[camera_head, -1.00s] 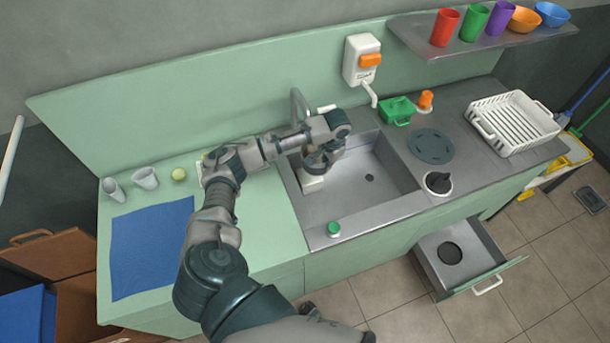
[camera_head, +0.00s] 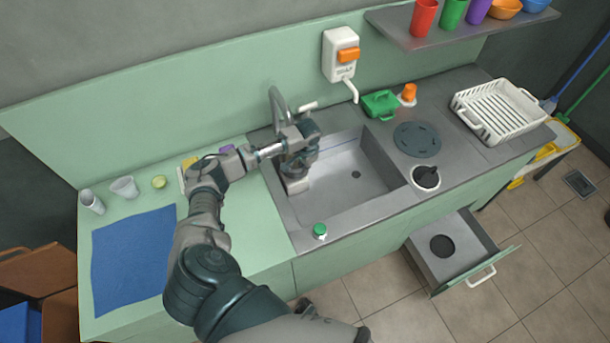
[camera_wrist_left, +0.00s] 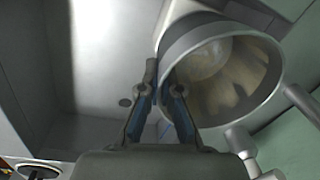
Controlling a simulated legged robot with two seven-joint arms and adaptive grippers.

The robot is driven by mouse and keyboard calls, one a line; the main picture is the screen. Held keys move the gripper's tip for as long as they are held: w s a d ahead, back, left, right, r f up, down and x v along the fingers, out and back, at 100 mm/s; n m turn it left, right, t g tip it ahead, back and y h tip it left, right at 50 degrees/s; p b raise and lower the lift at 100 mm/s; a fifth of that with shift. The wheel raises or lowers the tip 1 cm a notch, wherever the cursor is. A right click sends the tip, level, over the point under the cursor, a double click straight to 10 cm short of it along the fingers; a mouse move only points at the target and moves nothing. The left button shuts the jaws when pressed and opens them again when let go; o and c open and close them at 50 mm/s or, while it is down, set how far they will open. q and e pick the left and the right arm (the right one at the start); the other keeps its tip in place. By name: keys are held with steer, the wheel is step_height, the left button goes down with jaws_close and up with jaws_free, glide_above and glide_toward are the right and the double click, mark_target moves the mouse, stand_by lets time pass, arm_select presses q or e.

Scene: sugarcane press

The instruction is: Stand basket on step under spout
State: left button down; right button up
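My left gripper (camera_head: 302,160) is low over the left side of the sink (camera_head: 372,205). In the left wrist view its fingers (camera_wrist_left: 158,75) straddle the rim of a grey metal cup (camera_wrist_left: 268,75), one inside and one outside, close together on its wall. The cup's open mouth faces the camera and its inside is brownish. In the head view the cup is hard to make out beside my gripper. A white slatted basket (camera_head: 497,108) stands at the counter's right end. A white wall unit (camera_head: 338,58) has a short downward spout (camera_head: 351,90). I cannot identify a step. My right gripper is out of view.
A faucet (camera_head: 277,100) stands behind the sink. A green box (camera_head: 380,104) and an orange-topped item (camera_head: 408,94) stand behind a round dark plate (camera_head: 417,140). Pale cups (camera_head: 124,186) and a blue mat (camera_head: 132,260) lie left. An open drawer (camera_head: 450,262) juts out below.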

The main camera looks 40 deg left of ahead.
arm_select(q)
steer(key=shift+s+a+f, duration=0.15)
steer(key=shift+a+f, duration=0.15)
steer(key=f, duration=0.2)
steer(key=a+f, duration=0.1)
steer(key=f, duration=0.1)
steer(key=shift+a, duration=0.1)
steer(key=shift+f, duration=0.1)
steer(key=shift+d, duration=0.4)
steer(key=shift+d+r, duration=0.2)
steer(key=shift+d, duration=0.25)
steer(key=c, duration=1.3)
jaws_free()
steer(key=shift+a+f, duration=0.1)
steer(key=shift+a, duration=0.6)
steer(key=r, duration=0.2)
steer(key=shift+d+r, duration=0.25)
steer(key=shift+r, duration=0.05)
steer(key=r, duration=0.6)
steer(key=d+r+p, duration=0.1)
steer(key=r, duration=0.2)
steer(key=shift+d+r, duration=0.1)
steer(key=shift+r, duration=0.2)
steer(key=shift+a, duration=0.25)
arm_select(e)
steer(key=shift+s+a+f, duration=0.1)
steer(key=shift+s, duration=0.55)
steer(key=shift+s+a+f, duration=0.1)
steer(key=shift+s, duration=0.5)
